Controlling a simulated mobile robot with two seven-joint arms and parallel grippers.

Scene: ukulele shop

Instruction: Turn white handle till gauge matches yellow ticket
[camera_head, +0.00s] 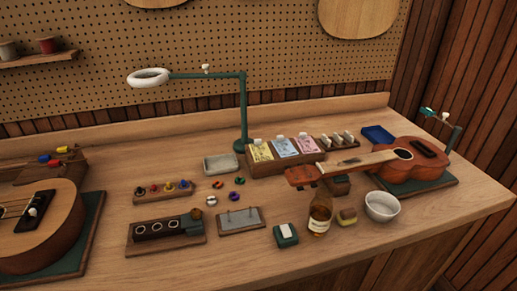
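Neither of my grippers is in view. A yellow ticket (261,154) stands at the left end of a wooden holder (290,164) on the bench, beside a blue ticket (284,148) and a pink ticket (307,145). Its print is too small to read. A small stand (455,137) at the right, behind the red-brown ukulele (414,160), carries a small white part (445,115) and a teal and white part (428,112). I cannot tell whether either is the white handle. No gauge can be made out clearly at this size.
A green lamp stand (243,115) with a white ring (148,78) rises behind the tickets. Another ukulele (38,225) lies at left.

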